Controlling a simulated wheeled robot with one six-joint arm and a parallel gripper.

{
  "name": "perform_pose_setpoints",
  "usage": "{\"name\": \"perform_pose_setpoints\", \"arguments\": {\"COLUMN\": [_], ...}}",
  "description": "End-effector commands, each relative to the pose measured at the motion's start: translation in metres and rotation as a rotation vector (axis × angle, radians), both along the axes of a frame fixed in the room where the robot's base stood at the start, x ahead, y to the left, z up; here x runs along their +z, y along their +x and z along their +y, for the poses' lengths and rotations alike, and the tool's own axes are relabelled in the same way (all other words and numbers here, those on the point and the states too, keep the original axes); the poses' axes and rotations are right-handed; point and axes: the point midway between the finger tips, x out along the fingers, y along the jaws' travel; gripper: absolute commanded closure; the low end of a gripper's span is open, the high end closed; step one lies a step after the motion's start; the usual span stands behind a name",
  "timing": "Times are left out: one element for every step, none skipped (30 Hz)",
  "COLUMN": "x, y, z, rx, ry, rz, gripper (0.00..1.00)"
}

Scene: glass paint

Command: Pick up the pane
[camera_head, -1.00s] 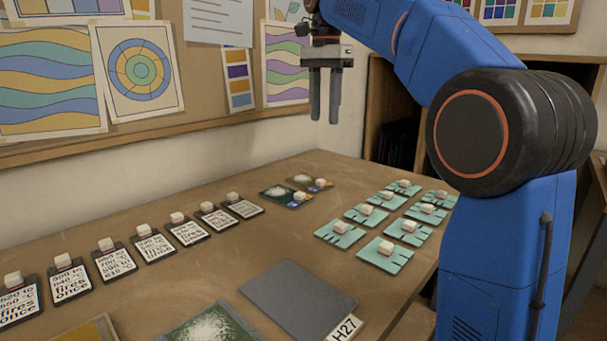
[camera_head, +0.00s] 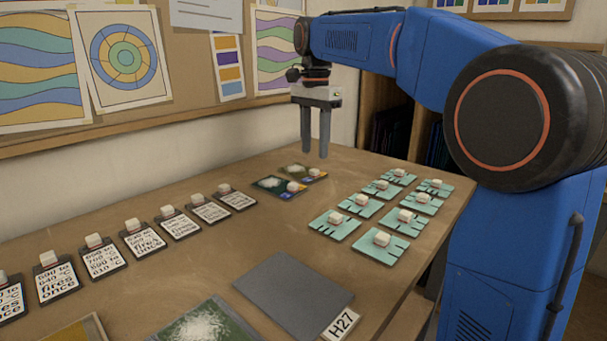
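My gripper (camera_head: 314,151) hangs pointing down over the far part of the table, its two fingers a little apart with nothing between them. Below it and to the left lie two small dark panes with pale blotches and white knobs, a nearer one (camera_head: 270,184) and a farther one (camera_head: 296,170). A larger green pane with a white, frosted-looking patch (camera_head: 205,325) lies at the near edge, cut off by the frame. I cannot tell which of these is the pane meant. The fingertips look above the table and touch nothing.
A grey plate (camera_head: 285,290) labelled H27 lies near the front. A row of label cards (camera_head: 145,243) with white knobs runs along the left. The table's middle is bare.

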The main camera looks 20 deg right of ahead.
Motion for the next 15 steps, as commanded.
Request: {"name": "perform_pose_setpoints", "arguments": {"x": [-0.002, -0.003, -0.005, -0.007, -0.010, -0.015, -0.019, -0.024, -0.030, -0.034, -0.038, -0.042, -0.046, -0.048, -0.051], "y": [0.000, 0.000, 0.000, -0.001, -0.001, -0.001, -0.002, -0.002, -0.003, -0.003, -0.003, -0.003, -0.003, -0.003, -0.003], "z": [0.000, 0.000, 0.000, 0.000, 0.000, 0.000, 0.000, 0.000, 0.000, 0.001, 0.001, 0.001, 0.001, 0.001, 0.001], "rx": [0.000, 0.000, 0.000, 0.000, 0.000, 0.000, 0.000, 0.000, 0.000, 0.000, 0.000, 0.000, 0.000, 0.000, 0.000], "ry": [0.000, 0.000, 0.000, 0.000, 0.000, 0.000, 0.000, 0.000, 0.000, -0.001, 0.000, 0.000, 0.000, 0.000, 0.000], "rz": [0.000, 0.000, 0.000, 0.001, 0.001, 0.001, 0.002, 0.002, 0.002, 0.003, 0.002, 0.001, 0.002, 0.002, 0.001], "gripper": [0.61, 0.61, 0.61, 0.61, 0.61, 0.61, 0.61, 0.61, 0.61, 0.61, 0.61, 0.61, 0.61, 0.61, 0.61]}}
